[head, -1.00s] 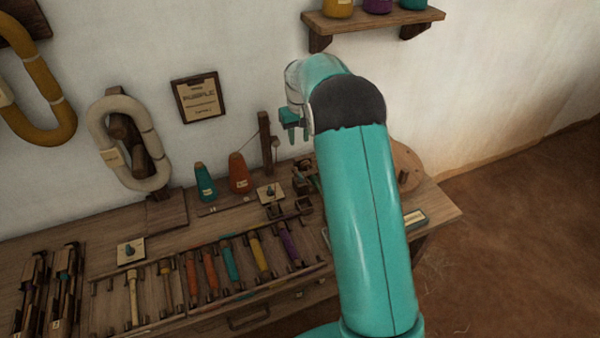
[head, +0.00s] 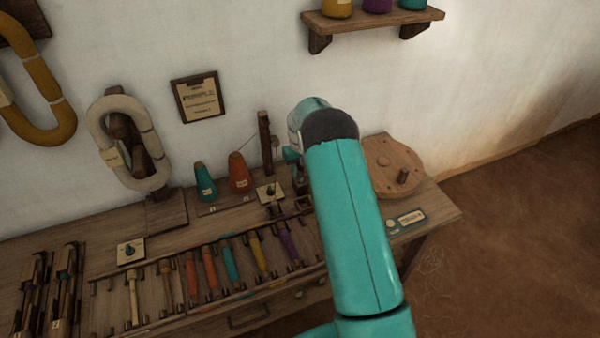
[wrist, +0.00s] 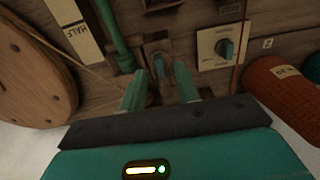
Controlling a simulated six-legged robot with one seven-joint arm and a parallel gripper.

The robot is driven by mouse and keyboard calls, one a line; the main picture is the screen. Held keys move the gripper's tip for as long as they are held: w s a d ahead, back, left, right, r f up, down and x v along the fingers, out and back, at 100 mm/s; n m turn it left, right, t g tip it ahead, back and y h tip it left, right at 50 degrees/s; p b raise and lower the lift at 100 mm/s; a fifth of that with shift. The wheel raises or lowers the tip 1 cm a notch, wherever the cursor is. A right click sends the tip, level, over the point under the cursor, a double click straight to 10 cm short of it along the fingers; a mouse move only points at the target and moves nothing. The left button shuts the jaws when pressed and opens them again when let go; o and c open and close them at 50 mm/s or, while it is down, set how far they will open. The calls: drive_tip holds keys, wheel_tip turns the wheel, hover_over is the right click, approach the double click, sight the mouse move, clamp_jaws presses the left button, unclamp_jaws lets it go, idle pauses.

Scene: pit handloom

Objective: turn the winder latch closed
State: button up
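In the wrist view a small upright teal lever on a dark mount, which looks like the winder latch (wrist: 159,66), lies between and just beyond the fingertips of my gripper (wrist: 161,78). The two teal fingers are apart, one on each side of it. I cannot tell whether either finger touches it. In the head view my arm hides the latch and most of the gripper.
A round wooden disc (head: 392,168) stands at the bench's right end. A teal cone (head: 204,184) and an orange cone (head: 239,176) stand left of the winder. A thin wooden post (head: 265,140) rises behind. Several coloured bobbins lie in the rack in front. A teal rod (wrist: 115,38) is close to the left finger.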

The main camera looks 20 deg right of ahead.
drive_tip(key=shift+f, duration=1)
clamp_jaws()
